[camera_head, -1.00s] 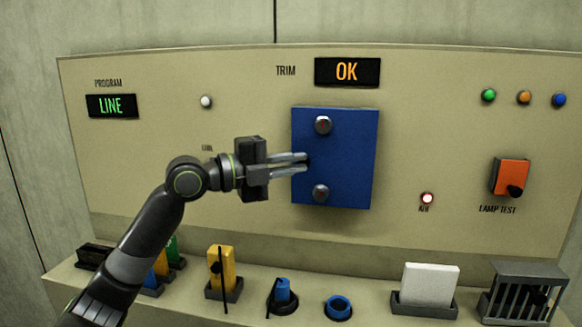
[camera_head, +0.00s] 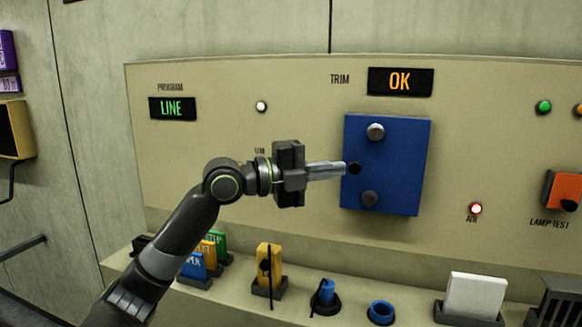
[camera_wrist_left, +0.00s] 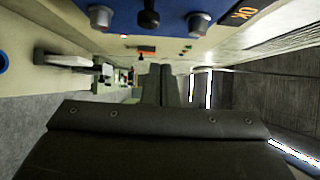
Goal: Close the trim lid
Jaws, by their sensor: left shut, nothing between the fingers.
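The trim lid is a blue plate (camera_head: 388,150) on the beige panel, below the TRIM display reading OK (camera_head: 400,82). It looks flat against the panel, with two grey round knobs on it and a small dark knob (camera_head: 354,168) near its left edge. My left gripper (camera_head: 342,169) is shut and empty, its tips at the lid's left edge close to the dark knob; I cannot tell whether they touch. The lid's blue face (camera_wrist_left: 172,18) and dark knob (camera_wrist_left: 148,17) also show at the top of the left wrist view. My right gripper is not in view.
A ledge below the panel holds a yellow block (camera_head: 268,265), a blue peg (camera_head: 326,292), a blue ring (camera_head: 381,312) and a white block (camera_head: 475,294). An orange lamp-test switch (camera_head: 563,190) is at the right. The panel left of the lid is mostly clear.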

